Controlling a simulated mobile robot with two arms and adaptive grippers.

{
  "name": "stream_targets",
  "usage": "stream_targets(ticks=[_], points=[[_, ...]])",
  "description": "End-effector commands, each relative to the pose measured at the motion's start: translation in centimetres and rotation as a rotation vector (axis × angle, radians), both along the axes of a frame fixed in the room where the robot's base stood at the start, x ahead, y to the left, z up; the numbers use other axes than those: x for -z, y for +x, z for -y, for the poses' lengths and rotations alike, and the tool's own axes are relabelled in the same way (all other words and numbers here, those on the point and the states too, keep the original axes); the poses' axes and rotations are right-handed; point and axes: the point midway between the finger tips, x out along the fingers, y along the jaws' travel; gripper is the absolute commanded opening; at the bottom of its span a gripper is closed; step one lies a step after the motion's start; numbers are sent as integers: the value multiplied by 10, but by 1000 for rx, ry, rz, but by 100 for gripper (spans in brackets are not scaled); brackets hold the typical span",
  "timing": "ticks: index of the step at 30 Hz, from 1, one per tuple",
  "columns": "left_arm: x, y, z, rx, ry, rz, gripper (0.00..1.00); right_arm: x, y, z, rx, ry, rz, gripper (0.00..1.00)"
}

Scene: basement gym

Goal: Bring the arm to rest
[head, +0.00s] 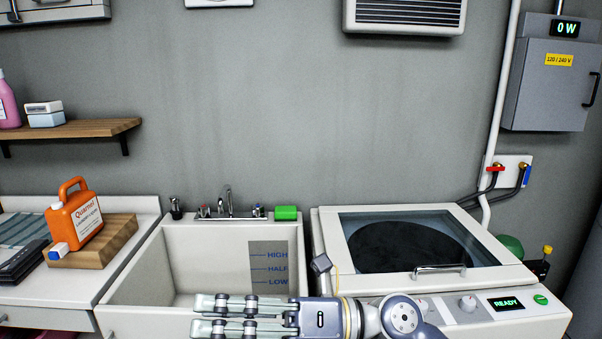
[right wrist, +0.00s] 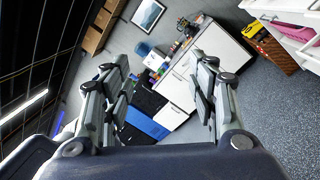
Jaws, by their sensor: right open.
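My right gripper (head: 205,315) reaches in from the lower right of the head view and points left, across the front of the utility sink (head: 130,270). Its fingers also show in the right wrist view (right wrist: 160,95), spread apart with nothing between them. The gripper is open and empty. Part of the right arm lies in front of the washer's control panel. My left gripper and arm do not show in either view.
The washer (head: 500,279) stands right of the sink, its lid down and its display reading READY. A green block (head: 286,213) sits on the sink's back rim by the faucet (head: 229,204). An orange detergent jug (head: 75,218) stands on a wooden board (head: 117,235) at left.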

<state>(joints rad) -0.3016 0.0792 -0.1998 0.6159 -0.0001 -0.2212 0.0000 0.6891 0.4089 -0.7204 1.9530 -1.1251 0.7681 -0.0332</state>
Motion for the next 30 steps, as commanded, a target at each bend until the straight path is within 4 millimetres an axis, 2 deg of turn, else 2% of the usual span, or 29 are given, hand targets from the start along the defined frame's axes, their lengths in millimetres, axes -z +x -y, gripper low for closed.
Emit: stream_targets(ticks=[3,6,8,11,14,15,17,18,20,21,23,24,27,30], points=[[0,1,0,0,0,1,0,-36,23,20,138,280,-229,54],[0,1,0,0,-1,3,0,-49,53,53,275,484,-437,54],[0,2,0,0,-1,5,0,-47,74,78,364,595,-568,54],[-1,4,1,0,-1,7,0,-24,104,123,525,756,-795,54],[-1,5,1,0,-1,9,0,20,126,170,699,890,-1032,54],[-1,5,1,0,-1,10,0,43,130,188,772,933,-1129,54],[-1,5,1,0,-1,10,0,81,131,213,884,990,-1276,54],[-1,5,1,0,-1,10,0,108,128,228,961,1019,-1373,54],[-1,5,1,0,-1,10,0,148,119,248,1071,1052,-1515,54],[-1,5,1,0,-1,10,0,175,109,260,1144,1068,-1604,54],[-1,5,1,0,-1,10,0,214,89,274,1253,1079,-1740,54],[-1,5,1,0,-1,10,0,238,73,283,1327,1081,-1828,54],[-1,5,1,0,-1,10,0,290,27,296,1492,1062,-2025,54],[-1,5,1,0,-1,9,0,325,-17,304,1629,1024,-2184,54]])
